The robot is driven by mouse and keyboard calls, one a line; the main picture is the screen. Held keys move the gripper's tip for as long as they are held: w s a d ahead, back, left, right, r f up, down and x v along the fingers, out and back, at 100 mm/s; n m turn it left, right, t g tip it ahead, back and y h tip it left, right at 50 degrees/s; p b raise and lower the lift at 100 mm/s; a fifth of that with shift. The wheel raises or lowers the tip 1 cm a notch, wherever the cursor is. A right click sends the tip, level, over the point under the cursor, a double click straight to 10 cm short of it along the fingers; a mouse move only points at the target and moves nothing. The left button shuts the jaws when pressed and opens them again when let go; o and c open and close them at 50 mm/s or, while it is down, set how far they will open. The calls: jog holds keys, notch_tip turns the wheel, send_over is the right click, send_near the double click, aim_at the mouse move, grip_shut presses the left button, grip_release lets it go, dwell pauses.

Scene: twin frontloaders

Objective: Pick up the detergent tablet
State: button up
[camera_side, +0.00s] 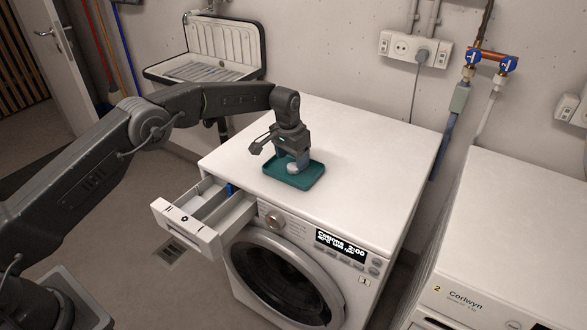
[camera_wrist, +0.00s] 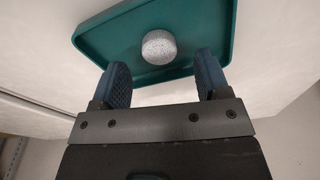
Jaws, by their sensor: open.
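The detergent tablet (camera_wrist: 159,47) is a round, speckled pale grey disc lying in a teal tray (camera_wrist: 105,40). The tray (camera_side: 312,180) sits on top of the left washing machine, near its front edge. My gripper (camera_wrist: 160,75) is open, its two blue fingers apart over the near side of the tray. In the wrist view the tablet shows just beyond the fingertips, roughly centred between them, and nothing is between the fingers. In the side view my gripper (camera_side: 298,166) points down over the tray, and the pale tablet partly shows at the fingertips.
The left washing machine (camera_side: 370,155) has its detergent drawer (camera_side: 207,222) pulled out at the front left, below the tray. The rest of its top is clear. A second machine (camera_side: 520,220) stands at the right. A sink (camera_side: 208,52) is on the wall behind.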

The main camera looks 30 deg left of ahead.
jog(key=shift+w+f, duration=0.1)
jog(key=shift+f, duration=1.3)
jog(key=shift+c, duration=0.3)
jog(key=c, duration=0.9)
jog(key=shift+r, duration=0.15)
jog(key=shift+c, duration=0.2)
